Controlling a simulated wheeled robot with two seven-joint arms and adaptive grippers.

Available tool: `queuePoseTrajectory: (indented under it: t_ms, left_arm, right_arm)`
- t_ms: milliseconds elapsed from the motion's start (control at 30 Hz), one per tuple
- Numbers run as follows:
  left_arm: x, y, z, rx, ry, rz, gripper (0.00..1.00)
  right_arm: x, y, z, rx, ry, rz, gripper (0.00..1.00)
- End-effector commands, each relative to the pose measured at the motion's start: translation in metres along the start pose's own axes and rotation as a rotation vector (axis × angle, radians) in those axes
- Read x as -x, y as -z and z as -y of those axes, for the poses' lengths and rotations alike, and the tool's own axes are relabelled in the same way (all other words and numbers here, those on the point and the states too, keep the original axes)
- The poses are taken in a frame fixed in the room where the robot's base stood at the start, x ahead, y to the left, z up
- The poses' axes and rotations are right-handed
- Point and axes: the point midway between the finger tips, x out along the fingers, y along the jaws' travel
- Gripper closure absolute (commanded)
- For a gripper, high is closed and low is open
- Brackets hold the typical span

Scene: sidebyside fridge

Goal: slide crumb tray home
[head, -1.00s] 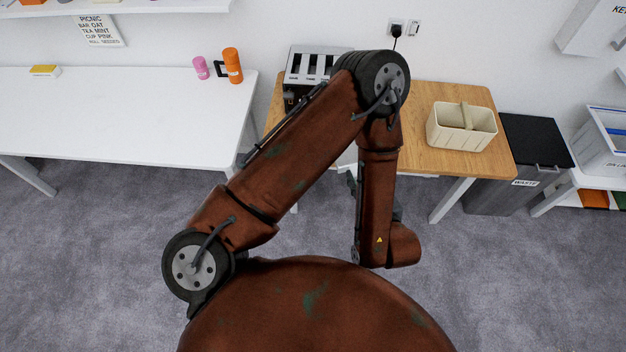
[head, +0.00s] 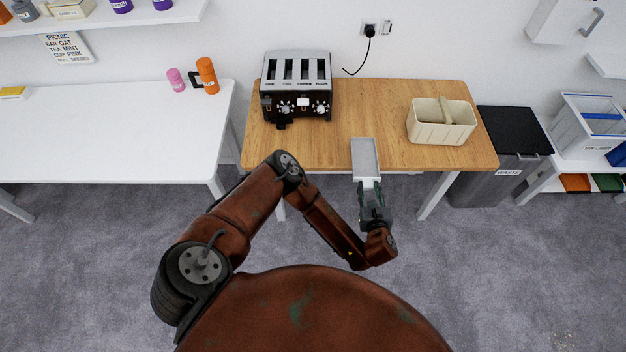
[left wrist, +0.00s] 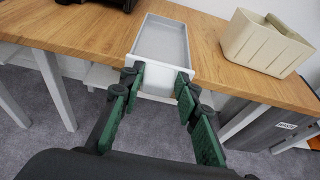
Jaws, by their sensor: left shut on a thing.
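The crumb tray (head: 365,154) is a shallow grey tray with a pale front. My left gripper (head: 371,188) is shut on its front end, at the table's front edge. In the left wrist view the tray (left wrist: 163,42) points away from me over the wooden top, its front between the green-padded fingers of the gripper (left wrist: 160,88). The black and silver toaster (head: 296,84) stands at the back left of the wooden table, apart from the tray and to its left. My right gripper is not in view.
The wooden table (head: 333,143) has bare top between toaster and tray. A cream caddy (head: 430,128) stands right of the tray. A dark waste bin (head: 512,150) stands beyond the table's right end. A white table (head: 110,130) is at the left.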

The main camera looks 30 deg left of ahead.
Motion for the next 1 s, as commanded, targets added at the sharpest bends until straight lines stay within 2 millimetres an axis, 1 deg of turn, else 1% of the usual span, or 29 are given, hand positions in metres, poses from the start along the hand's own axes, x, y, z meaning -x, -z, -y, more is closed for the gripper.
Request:
queuePoseTrajectory:
  t_ms: [33,67,100,167,200,300,333,400,500,600,700,1000]
  left_arm:
    - [-0.018,0.009,-0.022,-0.001,-0.015,-0.005,0.94]
    - [-0.027,0.011,-0.031,-0.002,-0.015,-0.003,0.94]
    - [-0.037,0.015,-0.045,-0.002,-0.016,-0.002,0.94]
    - [-0.051,0.021,-0.067,-0.003,-0.019,-0.001,0.94]
    - [-0.059,0.025,-0.083,-0.003,-0.021,0.000,0.94]
    - [-0.076,0.033,-0.122,-0.003,-0.022,0.004,0.94]
    - [-0.080,0.034,-0.133,-0.003,-0.022,0.006,0.94]
    - [-0.086,0.036,-0.152,-0.003,-0.019,0.007,0.94]
    - [-0.092,0.037,-0.172,-0.003,-0.015,0.010,0.94]
    - [-0.096,0.037,-0.185,-0.003,-0.011,0.012,0.94]
    - [-0.097,0.038,-0.191,-0.002,-0.007,0.012,0.94]
    - [-0.098,0.037,-0.193,-0.001,-0.005,0.012,0.94]
  right_arm:
    - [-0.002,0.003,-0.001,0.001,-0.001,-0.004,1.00]
    - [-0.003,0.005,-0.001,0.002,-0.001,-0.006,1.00]
    - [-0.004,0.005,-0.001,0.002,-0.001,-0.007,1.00]
    - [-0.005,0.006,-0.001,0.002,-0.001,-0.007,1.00]
    - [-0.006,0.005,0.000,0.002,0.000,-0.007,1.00]
    - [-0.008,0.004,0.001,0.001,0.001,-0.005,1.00]
    - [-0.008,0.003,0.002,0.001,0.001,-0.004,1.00]
    - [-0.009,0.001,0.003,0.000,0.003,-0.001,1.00]
    - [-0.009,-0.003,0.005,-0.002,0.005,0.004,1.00]
    - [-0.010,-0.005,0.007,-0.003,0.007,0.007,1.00]
    - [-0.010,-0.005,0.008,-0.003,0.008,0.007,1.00]
    - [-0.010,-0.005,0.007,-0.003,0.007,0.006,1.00]
